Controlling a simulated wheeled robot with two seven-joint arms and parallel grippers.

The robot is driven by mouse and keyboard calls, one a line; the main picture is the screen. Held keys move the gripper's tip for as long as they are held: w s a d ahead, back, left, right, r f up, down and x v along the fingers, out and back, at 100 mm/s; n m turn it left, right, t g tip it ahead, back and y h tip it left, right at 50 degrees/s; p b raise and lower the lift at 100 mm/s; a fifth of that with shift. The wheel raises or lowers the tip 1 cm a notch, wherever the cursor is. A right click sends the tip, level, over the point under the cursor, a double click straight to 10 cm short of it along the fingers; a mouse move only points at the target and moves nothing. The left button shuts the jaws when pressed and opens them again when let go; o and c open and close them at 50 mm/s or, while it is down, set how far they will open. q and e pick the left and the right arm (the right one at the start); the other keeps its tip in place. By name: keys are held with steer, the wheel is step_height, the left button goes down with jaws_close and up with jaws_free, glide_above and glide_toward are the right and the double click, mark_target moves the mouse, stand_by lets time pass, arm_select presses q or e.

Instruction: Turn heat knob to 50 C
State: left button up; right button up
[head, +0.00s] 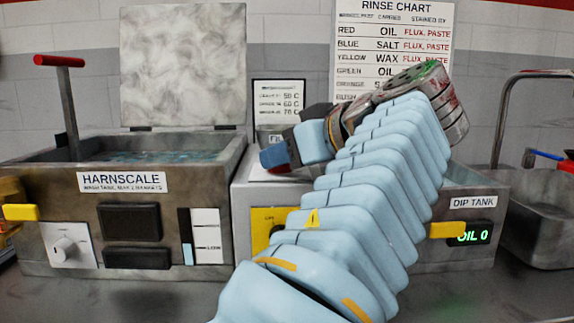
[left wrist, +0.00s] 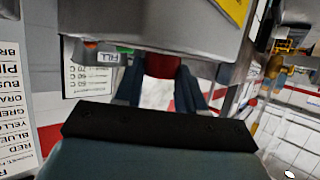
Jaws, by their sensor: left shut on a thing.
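My left gripper (head: 276,156) reaches across the top of the middle grey unit (head: 246,190), pointing left. In the left wrist view its two fingers (left wrist: 160,88) are shut on a red part (left wrist: 163,65) at the unit's edge; only a little of that part shows in the head view. A white knob (head: 66,247) sits on a pale dial plate at the left of the HARNSCALE tank (head: 200,210). A yellow panel (head: 263,220) on the middle unit is partly hidden by my arm. I cannot read which control is the heat knob. My right gripper is out of view.
A small wall card (head: 278,98) lists 50 C, 60 C and 70 C. The tank's lid (head: 183,65) stands open, and a red-topped lever (head: 66,100) rises at its left. The DIP TANK (head: 485,188) is at the right, with a basin (head: 545,225) beyond it.

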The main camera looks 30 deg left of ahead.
arm_select(q)
steer(key=m+t+h+b, duration=0.1)
steer(key=m+t+b, duration=0.1)
steer(key=b, duration=0.1)
steer(key=m+t+h+b, duration=0.1)
steer(key=b, duration=0.2)
steer(key=m+t+h+b, duration=0.1)
steer(key=m+t+b, duration=0.1)
steer(key=b, duration=0.2)
steer(key=shift+s+a+f+m+t+h, duration=0.25)
steer(key=shift+s+f+m+t+h, duration=0.05)
steer(key=shift+f+h, duration=0.1)
steer(key=shift+s+a+r+m+t+h+b, duration=0.1)
steer(key=shift+r+m+t+h+b, duration=0.1)
steer(key=shift+m+t+h+b, duration=0.5)
steer(key=shift+a+r+m+t+h+b, duration=0.15)
steer(key=shift+m+t+h+b, duration=0.35)
steer(key=shift+m+h, duration=0.4)
steer(key=shift+d, duration=0.1)
steer(key=o, duration=1)
steer(key=shift+o, duration=0.2)
